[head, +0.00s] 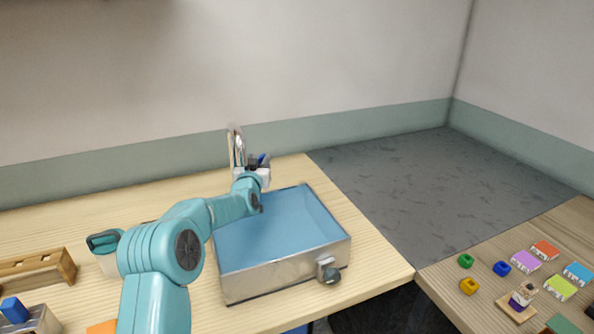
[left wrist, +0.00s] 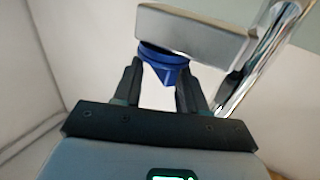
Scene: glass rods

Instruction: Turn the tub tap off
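The metal tub (head: 285,272) with a blue inside stands on the wooden table. A chrome tap (head: 239,148) rises behind its far edge; its pipe also shows in the left wrist view (left wrist: 262,62). The tap's blue handle (left wrist: 165,68) sits under a grey block (left wrist: 195,28) in that view. My left gripper (head: 257,161) is at the tap. In the left wrist view its fingers (left wrist: 160,85) stand apart, one on each side of the handle's narrow part, with a gap at the left finger. Contact at the right finger is unclear. My right gripper is out of view.
A grey knob (head: 330,274) sticks out of the tub's front. A wooden rack (head: 38,268) and a teal-rimmed container (head: 104,243) are at left. Coloured blocks and rings lie on the right table (head: 440,280). Bare table lies right of the tub.

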